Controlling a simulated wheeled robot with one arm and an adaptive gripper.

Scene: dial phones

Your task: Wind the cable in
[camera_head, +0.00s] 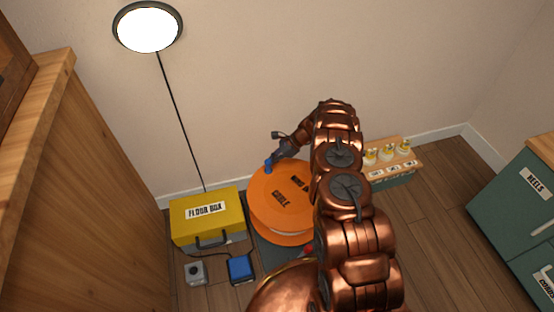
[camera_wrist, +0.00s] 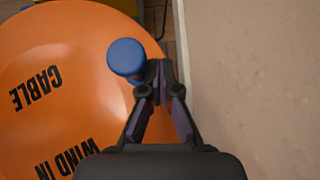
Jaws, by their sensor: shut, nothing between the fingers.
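The orange cable reel (camera_head: 268,205) stands on the floor against the wall, its flat face marked "CABLE" and "WIND IN". The reel also fills the left of the wrist view (camera_wrist: 60,60). A blue knob (camera_wrist: 126,58) stands near the reel's rim; in the head view the blue knob (camera_head: 268,164) is at the reel's upper left. My gripper (camera_wrist: 160,70) is shut and empty. Its fingertips are right beside the knob; I cannot tell whether they touch it. In the head view my gripper (camera_head: 275,155) is at the knob, and my arm hides the reel's right side.
A yellow floor box (camera_head: 207,228) stands left of the reel. A blue block (camera_head: 241,268) and a grey device (camera_head: 195,272) lie in front of it. A wooden-topped shelf (camera_head: 408,158) with several small items stands right of my arm. The wall is close to my gripper.

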